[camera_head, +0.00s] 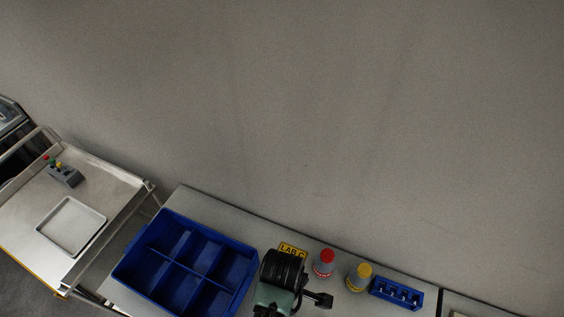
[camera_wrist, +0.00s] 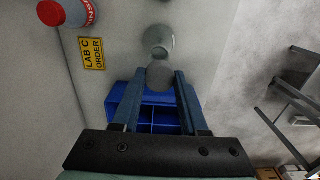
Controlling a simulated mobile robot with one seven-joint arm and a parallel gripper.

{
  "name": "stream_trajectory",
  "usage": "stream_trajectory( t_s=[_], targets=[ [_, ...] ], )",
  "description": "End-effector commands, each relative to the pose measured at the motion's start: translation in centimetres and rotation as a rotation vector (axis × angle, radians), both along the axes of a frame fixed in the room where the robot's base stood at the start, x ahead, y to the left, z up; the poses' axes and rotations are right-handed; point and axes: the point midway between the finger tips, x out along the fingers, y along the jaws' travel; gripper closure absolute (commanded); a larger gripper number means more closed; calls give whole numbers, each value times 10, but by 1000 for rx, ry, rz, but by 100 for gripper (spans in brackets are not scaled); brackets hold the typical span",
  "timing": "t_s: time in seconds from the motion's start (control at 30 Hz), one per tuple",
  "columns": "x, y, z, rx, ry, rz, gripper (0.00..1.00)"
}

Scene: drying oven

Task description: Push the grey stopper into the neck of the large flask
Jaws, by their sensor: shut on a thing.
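In the wrist view my gripper (camera_wrist: 159,80) is shut on the grey stopper (camera_wrist: 160,74), whose rounded grey end shows between the fingertips. A clear glass flask (camera_wrist: 158,42) stands on the pale bench just beyond the stopper. The stopper overlaps the flask's near edge in this view; I cannot tell whether they touch or whether the stopper is in the neck. In the head view my arm covers this part of the bench, and I cannot make out the stopper or flask there.
A blue compartment bin (camera_head: 208,230) stands left of my arm. A yellow "LAB C" label (camera_head: 293,249), a red-capped bottle (camera_head: 324,262), a yellow-capped bottle (camera_head: 358,277) and a blue rack (camera_head: 397,293) line the bench. A cart (camera_head: 113,179) with a tray (camera_head: 71,226) stands at far left.

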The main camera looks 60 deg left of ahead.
Motion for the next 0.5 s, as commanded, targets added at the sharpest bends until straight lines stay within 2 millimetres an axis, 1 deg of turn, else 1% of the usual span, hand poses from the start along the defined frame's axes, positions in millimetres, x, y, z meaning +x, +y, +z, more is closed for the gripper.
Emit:
stream_trajectory(
  t_s=[0.23, 0.4, 0.5],
  targets=[
    [0, 0, -28, -1, 1, -1, 100],
    [0, 0, -40, 0, 0, 0, 100],
    [0, 0, -43, 0, 0, 0, 100]
  ],
)
